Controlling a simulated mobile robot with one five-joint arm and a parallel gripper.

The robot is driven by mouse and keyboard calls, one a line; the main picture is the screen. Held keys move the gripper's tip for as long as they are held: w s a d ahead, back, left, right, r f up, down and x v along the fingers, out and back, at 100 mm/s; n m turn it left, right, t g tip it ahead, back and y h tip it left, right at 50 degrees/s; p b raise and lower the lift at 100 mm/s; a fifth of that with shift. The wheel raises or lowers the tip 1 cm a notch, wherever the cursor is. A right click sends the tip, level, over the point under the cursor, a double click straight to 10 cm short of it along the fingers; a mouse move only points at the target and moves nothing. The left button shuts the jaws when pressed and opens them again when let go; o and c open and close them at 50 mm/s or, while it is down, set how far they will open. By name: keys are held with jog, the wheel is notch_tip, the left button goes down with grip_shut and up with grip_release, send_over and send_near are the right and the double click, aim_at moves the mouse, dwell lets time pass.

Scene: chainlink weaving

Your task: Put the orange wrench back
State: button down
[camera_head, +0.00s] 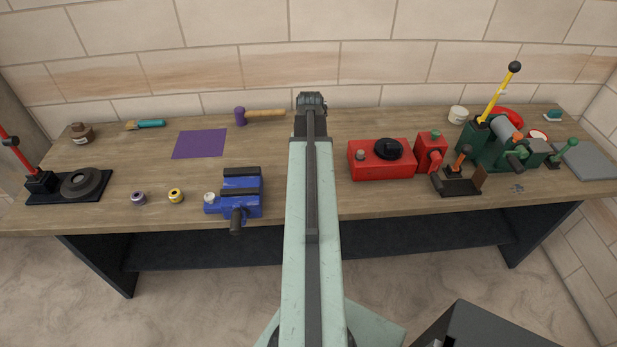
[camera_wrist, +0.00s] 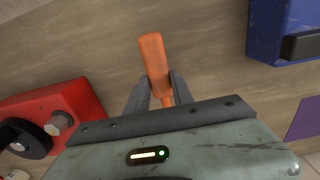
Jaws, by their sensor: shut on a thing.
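My gripper (camera_wrist: 160,88) is shut on an orange tool (camera_wrist: 154,62) in the wrist view. Its rounded orange handle sticks out past the fingertips. The rest of it is hidden behind the fingers and gripper body, so I cannot tell whether it is a wrench. In the head view my gripper (camera_head: 311,103) is over the back middle of the bench, and the tool is hidden by my arm. A purple mat (camera_head: 200,144) lies bare on the bench left of my arm. Its edge also shows at the right of the wrist view (camera_wrist: 304,118).
A blue vise (camera_head: 240,192) stands at the front, left of my arm. A red box (camera_head: 381,160) stands right of it. A purple mallet (camera_head: 262,113) lies near the wall. A green machine (camera_head: 488,143) with a yellow lever stands at the right. Bare wood (camera_head: 272,150) shows beside my arm.

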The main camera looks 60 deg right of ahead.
notch_tip(320, 180, down, 4)
jog(key=shift+r+b, duration=0.15)
jog(key=shift+b, duration=1)
jog(key=shift+r, duration=0.25)
jog(key=shift+f, duration=0.2)
jog(key=c, duration=1.1)
grip_release()
jog(key=shift+r, duration=0.1)
jog(key=r+p, duration=0.7)
jog(key=p, duration=0.1)
jog(key=shift+d+r, duration=0.3)
